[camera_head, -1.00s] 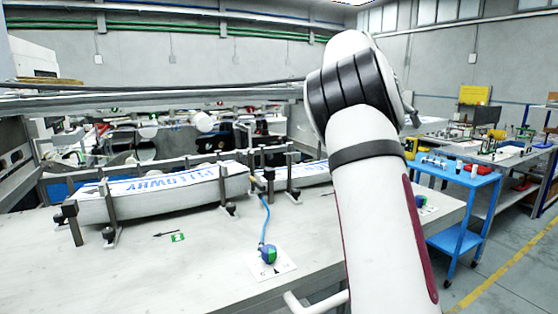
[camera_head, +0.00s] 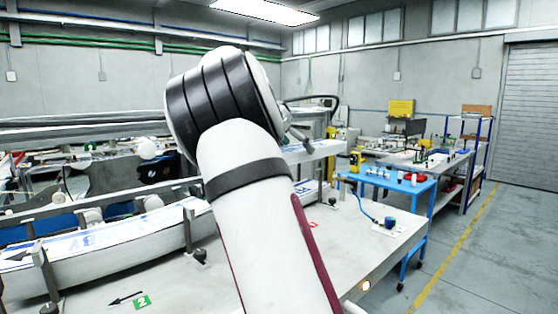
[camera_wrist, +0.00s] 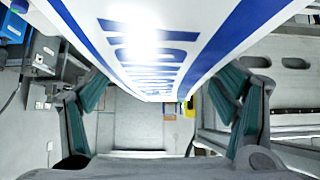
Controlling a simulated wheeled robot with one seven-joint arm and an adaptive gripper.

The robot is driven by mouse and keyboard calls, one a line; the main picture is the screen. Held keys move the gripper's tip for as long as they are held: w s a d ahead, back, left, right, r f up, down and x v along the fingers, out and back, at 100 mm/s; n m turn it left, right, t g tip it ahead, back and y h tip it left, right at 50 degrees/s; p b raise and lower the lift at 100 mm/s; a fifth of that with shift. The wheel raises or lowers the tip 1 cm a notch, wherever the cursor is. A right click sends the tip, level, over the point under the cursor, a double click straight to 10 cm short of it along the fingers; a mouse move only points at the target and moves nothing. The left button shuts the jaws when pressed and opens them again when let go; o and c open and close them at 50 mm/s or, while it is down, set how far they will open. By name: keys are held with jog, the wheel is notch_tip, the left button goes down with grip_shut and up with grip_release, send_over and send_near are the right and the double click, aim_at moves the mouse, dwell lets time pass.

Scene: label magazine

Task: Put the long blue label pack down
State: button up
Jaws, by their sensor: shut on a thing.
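In the wrist view, my gripper (camera_wrist: 160,88) is shut on a long white label pack with blue lettering and blue edge stripes (camera_wrist: 150,45). The pack runs between the teal finger pads and fills the upper middle of the picture. In the head view, my arm hides the gripper. A white bar showing just right of the arm (camera_head: 318,151) looks like part of the held pack. Another white pack with blue lettering (camera_head: 115,240) lies in the magazine at left, between upright guides. A further blue-marked piece (camera_head: 306,188) shows low behind my arm; most of it is hidden.
The grey magazine table (camera_head: 345,240) has bare surface right of my arm. A green 2 marker (camera_head: 142,300) and arrow lie at its front left. A blue cart (camera_head: 395,182) stands beyond; floor is clear at right.

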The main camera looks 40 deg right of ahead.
jog(key=a, duration=0.2)
jog(key=w+a, duration=0.1)
jog(key=a+p, duration=0.1)
jog(key=a, duration=0.1)
jog(key=shift+w+a+f, duration=0.15)
jog(key=shift+a+f, duration=0.1)
jog(key=shift+a, duration=0.1)
jog(key=shift+f+p, duration=0.7)
jog(key=shift+f, duration=1.05)
jog(key=o, duration=1.7)
jog(key=shift+f, duration=0.1)
